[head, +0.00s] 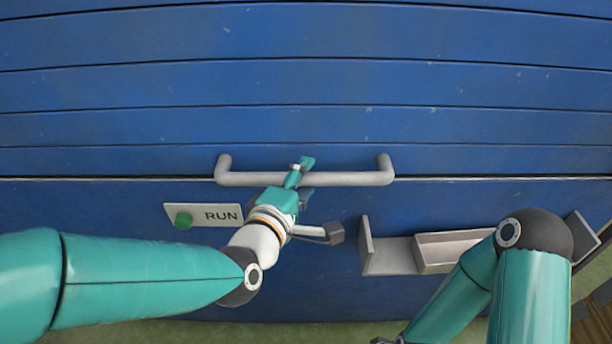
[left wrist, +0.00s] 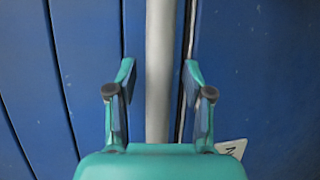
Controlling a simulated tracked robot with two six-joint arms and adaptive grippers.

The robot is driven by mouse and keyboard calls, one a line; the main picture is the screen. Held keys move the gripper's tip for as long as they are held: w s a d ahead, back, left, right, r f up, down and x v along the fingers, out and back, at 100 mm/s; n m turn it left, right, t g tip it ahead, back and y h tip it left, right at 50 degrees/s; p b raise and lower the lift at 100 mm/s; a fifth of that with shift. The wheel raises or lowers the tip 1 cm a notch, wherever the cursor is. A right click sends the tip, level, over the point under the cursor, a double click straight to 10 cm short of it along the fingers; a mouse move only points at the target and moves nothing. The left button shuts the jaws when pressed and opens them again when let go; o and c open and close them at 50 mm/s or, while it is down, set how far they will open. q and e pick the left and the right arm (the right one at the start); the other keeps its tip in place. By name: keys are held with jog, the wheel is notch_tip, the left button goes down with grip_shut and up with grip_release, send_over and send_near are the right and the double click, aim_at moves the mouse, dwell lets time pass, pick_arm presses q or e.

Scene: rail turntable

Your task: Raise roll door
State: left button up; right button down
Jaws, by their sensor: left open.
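The blue slatted roll door (head: 300,85) fills the upper part of the head view and is down, its lower edge at a dark seam. A grey bar handle (head: 350,179) runs across near that edge. My left gripper (head: 305,175) is at the middle of the handle. In the left wrist view the gripper (left wrist: 159,80) is open, with the handle bar (left wrist: 160,50) running between its two fingers and a gap on each side. My right arm shows at the lower right of the head view; only a small dark part of its gripper end (head: 388,341) shows at the bottom edge.
Below the seam is a blue panel (head: 330,275) with a RUN plate (head: 220,215) and green button (head: 183,220) left of my left wrist. A grey tray or bracket (head: 390,257) sticks out to the right, near my right arm. Green floor shows at the bottom.

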pick_arm(q)
jog(key=shift+w+d, duration=0.15)
jog(key=shift+w, duration=0.2)
jog(key=shift+f, duration=0.1)
grip_shut()
